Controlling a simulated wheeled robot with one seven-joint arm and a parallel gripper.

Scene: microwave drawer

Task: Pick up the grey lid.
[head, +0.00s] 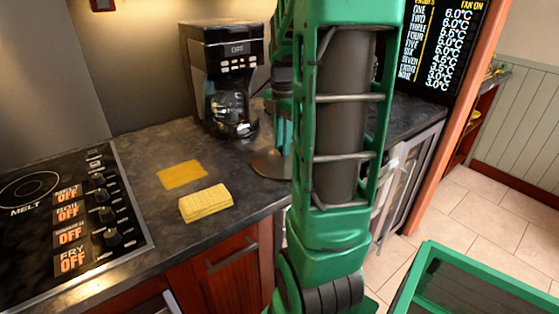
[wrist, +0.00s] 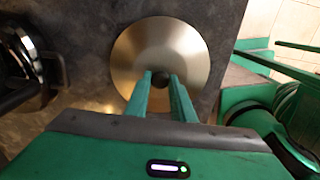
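The grey lid (wrist: 135,50) is a round, shiny metal disc with a small dark knob (wrist: 160,77) at its centre. In the head view the lid (head: 266,166) shows near the counter's front edge, partly hidden behind my arm. It looks flat on the counter. In the wrist view my gripper (wrist: 160,76) is over the lid, its two green fingers apart with the knob between the tips. I cannot tell whether the fingers press on the knob or only stand beside it. In the head view the fingertips are hidden by my arm.
A coffee machine (head: 222,75) stands behind the lid at the wall. A yellow sponge (head: 206,202) and a flat yellow cloth (head: 182,174) lie to the left. A black stove (head: 60,215) is farther left. The counter's front edge is close to the lid.

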